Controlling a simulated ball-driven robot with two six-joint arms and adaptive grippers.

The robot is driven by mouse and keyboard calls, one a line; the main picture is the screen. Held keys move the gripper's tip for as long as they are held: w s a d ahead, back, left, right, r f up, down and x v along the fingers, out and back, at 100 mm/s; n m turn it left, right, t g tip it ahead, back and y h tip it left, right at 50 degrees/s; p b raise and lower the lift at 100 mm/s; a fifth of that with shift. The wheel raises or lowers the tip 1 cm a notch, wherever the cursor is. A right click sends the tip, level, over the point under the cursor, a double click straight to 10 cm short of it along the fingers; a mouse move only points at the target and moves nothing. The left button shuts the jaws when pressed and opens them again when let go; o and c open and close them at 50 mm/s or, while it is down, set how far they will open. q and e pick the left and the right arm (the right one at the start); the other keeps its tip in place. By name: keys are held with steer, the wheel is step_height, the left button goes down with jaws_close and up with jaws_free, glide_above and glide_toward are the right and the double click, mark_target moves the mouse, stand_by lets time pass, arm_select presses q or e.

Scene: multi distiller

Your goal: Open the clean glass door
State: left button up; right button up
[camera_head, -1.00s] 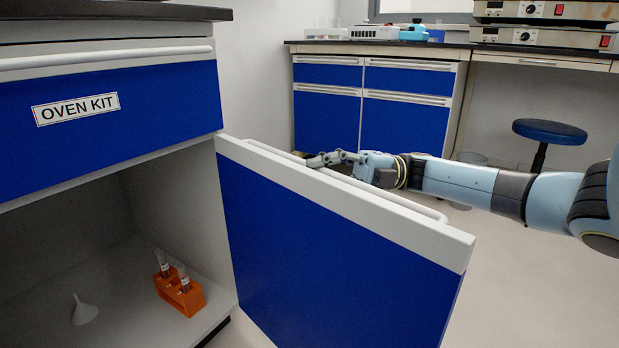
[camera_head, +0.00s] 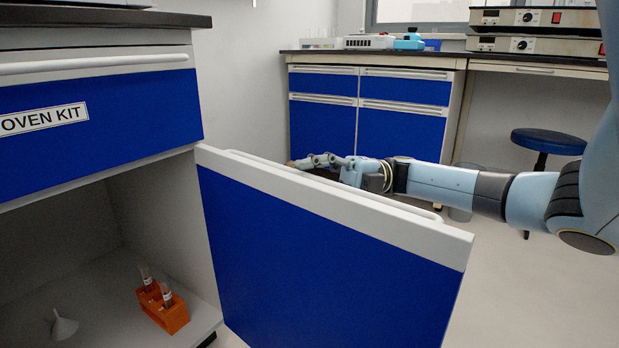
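A blue cabinet door (camera_head: 325,260) with a white top edge stands swung wide open in the middle of the view. Its long white handle (camera_head: 400,207) runs along the far side. My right gripper (camera_head: 308,161) is behind the door's top edge, close to the handle. Its fingers point left, and the door hides their lower part, so I cannot tell whether they touch or hold the handle. My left gripper is not in view.
The open cabinet (camera_head: 120,262) holds an orange rack (camera_head: 166,314) with tubes and a white funnel (camera_head: 63,325). A drawer labelled OVEN KIT (camera_head: 100,120) is above. Blue drawers (camera_head: 405,125) and a blue stool (camera_head: 548,141) stand behind.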

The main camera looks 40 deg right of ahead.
steer(key=shift+o, duration=0.3)
steer(key=shift+d, duration=0.1)
steer(key=v, duration=1.2)
